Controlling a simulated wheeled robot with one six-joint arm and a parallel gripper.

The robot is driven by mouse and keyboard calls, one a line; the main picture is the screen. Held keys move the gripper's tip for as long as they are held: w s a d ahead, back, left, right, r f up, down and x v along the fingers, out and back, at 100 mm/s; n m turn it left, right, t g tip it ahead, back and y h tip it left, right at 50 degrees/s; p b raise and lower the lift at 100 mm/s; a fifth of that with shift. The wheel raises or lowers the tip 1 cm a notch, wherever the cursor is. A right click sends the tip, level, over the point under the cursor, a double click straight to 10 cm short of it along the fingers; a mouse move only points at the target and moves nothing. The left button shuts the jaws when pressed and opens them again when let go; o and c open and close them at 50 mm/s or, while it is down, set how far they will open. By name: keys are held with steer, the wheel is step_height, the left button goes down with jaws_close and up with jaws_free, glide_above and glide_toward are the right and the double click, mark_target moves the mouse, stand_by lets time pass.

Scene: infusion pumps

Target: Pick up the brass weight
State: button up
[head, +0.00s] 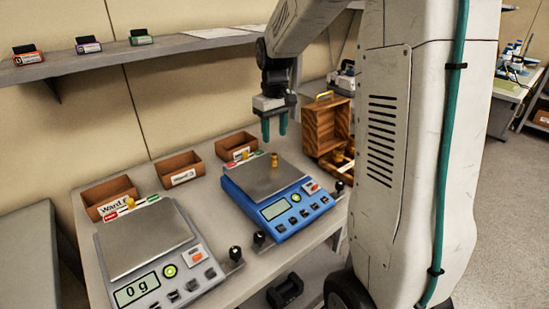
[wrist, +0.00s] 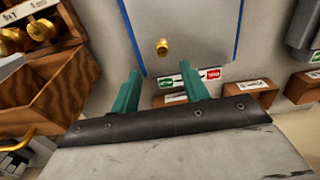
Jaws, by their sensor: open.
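A small brass weight (head: 274,159) stands upright on the pan of the blue scale (head: 290,222) in the head view. It also shows in the wrist view (wrist: 162,47), alone on the grey pan, beyond my fingertips. My gripper (head: 274,128) is above the far part of the blue scale, fingers pointing down, open and empty. In the wrist view its two green fingers (wrist: 160,86) are apart, with nothing between them. The weight is apart from both fingers.
A grey scale (head: 148,242) reading 0 g stands at the left. Brown bins (head: 180,168) line the wall. An open wooden case (head: 327,127) is right of the blue scale, with more brass weights (wrist: 41,30) in the wrist view. A shelf (head: 110,62) runs above.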

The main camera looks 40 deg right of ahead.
mark_target(274, 154)
steer(key=f, duration=0.6)
steer(key=shift+s+a+f, duration=0.25)
jaws_close()
